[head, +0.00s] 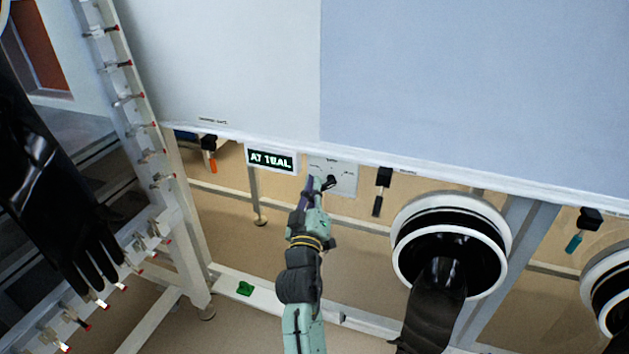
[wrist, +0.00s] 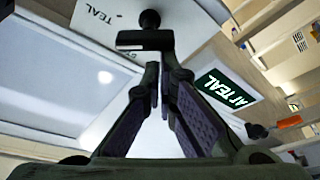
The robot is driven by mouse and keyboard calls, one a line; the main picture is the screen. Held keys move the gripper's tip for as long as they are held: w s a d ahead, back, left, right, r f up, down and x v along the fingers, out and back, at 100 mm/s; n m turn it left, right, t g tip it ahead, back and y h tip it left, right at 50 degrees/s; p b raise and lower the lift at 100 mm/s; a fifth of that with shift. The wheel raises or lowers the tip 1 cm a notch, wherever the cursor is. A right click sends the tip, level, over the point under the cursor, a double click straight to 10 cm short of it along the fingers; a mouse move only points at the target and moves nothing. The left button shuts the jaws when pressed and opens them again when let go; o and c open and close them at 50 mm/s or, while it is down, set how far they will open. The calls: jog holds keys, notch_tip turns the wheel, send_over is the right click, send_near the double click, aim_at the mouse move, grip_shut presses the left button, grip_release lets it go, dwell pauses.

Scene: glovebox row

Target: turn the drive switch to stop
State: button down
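The drive switch is a black handle (head: 329,182) on a pale plate (head: 346,180) under the front edge of the white cabinet. In the wrist view the black handle (wrist: 146,40) ends in a round knob and stands just beyond my fingertips. The plate (wrist: 85,15) there carries the word TEAL; other lettering is partly hidden. My gripper (head: 318,184) is close below the handle in the head view. In the wrist view my gripper (wrist: 160,75) has its purple-padded fingers apart by a narrow gap, with nothing seen between them. Contact with the handle cannot be told.
An orange-tipped handle (head: 212,158), a black handle (head: 380,190) and a teal-tipped handle (head: 576,240) hang along the edge. A glove port (head: 408,215) stands out at right. A rack (head: 140,110) rises at left.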

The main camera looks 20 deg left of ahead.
jog(key=shift+w+d+f+n+g+p, duration=0.15)
jog(key=shift+d+f+n+g+p, duration=0.15)
jog(key=shift+f+n+p, duration=0.45)
jog(key=shift+a+r+y+b, duration=0.2)
jog(key=shift+a+y+b, duration=0.1)
jog(key=shift+y, duration=0.1)
